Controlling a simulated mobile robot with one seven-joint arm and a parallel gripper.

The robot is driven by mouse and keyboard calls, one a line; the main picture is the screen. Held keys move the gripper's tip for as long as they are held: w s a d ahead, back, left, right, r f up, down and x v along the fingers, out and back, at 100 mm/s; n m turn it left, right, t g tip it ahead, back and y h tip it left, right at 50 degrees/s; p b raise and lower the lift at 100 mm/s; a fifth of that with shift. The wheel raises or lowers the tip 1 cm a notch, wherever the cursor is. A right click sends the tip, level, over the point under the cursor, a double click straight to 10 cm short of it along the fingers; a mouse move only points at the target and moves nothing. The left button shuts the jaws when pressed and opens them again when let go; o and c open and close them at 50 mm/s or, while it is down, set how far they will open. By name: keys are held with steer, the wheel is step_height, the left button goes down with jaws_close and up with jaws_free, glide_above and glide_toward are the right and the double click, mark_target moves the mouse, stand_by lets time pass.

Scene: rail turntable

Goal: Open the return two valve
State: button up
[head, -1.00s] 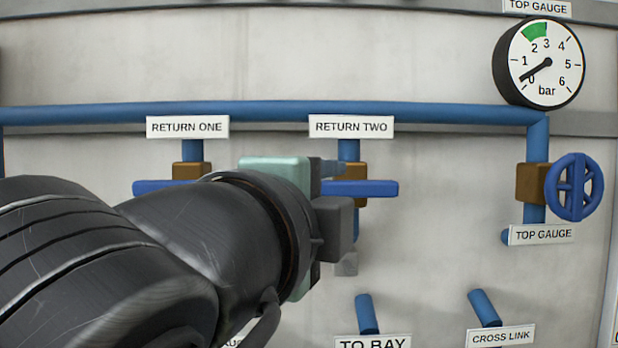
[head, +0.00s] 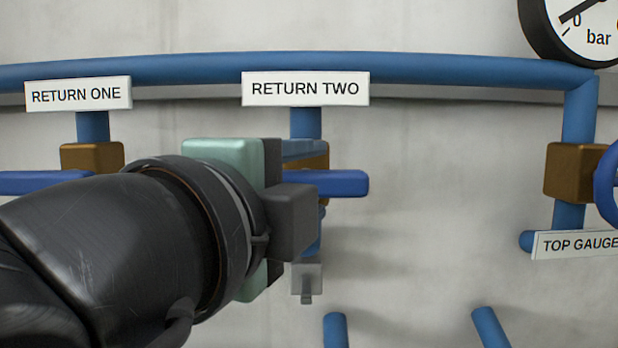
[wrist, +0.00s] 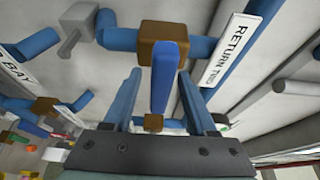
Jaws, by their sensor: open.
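The return two valve has a blue bar handle (head: 345,183) lying level across its upright blue pipe. Its brown body (head: 321,160) is partly hidden behind my gripper, below the RETURN TWO label (head: 305,89). My gripper (head: 316,178) is in front of the valve and hides the handle's left part. In the wrist view, my open gripper (wrist: 158,76) has one blue finger on each side of the blue handle (wrist: 171,70), with the brown body (wrist: 176,42) just beyond the tips. Gaps show beside the handle there; I cannot tell whether either finger touches it.
The return one valve (head: 92,158), with a similar level blue handle (head: 40,182), is to the left. The top gauge valve (head: 573,172) with its round blue wheel is to the right. A blue pipe (head: 430,70) runs above. Bare wall separates the valves.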

steer(key=shift+s+a+r, duration=0.1)
steer(key=shift+s, duration=0.15)
jaws_close()
